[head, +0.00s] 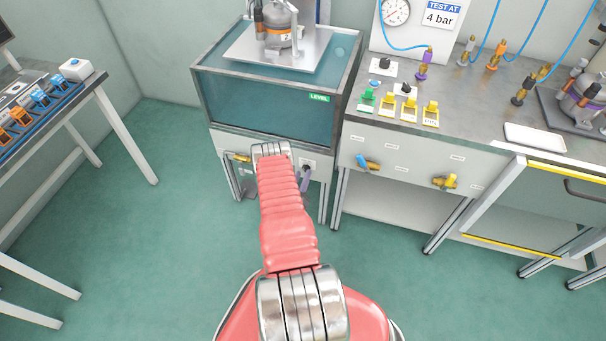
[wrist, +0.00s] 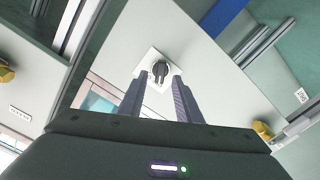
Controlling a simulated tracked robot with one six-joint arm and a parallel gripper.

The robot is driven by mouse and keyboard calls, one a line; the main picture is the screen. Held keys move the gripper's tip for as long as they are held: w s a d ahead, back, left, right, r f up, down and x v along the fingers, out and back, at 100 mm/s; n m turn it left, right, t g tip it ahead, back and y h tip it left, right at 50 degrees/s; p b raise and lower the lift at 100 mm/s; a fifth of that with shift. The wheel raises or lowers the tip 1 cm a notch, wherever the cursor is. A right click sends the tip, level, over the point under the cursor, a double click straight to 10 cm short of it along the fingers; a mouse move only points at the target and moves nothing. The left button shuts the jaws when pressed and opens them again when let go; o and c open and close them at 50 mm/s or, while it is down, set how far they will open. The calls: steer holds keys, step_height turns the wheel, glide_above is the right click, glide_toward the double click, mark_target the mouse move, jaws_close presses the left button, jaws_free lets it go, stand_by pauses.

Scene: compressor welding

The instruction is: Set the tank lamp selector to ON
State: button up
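The selector is a black rotary knob (wrist: 160,71) on a small white square plate (wrist: 151,57), fixed to a pale panel in the wrist view. My gripper (wrist: 158,80) is open, with its two dark ribbed fingers pointing at the knob, one to each side. A gap shows between each finger and the knob; I cannot tell how far the tips are from the panel. Plate markings are too small to read. In the head view, the tank (head: 275,100) has dark teal glass and a green LEVEL label. One dark finger (head: 305,178) shows below it; my arm hides much of the front panel.
A yellow-handled valve (head: 240,158) is left of my arm on the tank's front panel. The bench to the right (head: 465,125) carries yellow and green switches, and blue-handled (head: 364,162) and yellow-handled (head: 444,182) valves on its front. The green floor (head: 160,235) is clear at left.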

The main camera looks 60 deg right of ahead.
mark_target(306, 168)
steer(key=shift+w+d, duration=0.15)
steer(key=shift+d, duration=1.05)
steer(key=shift+c, duration=0.4)
jaws_close()
steer(key=shift+a, duration=0.25)
steer(key=shift+d, duration=0.15)
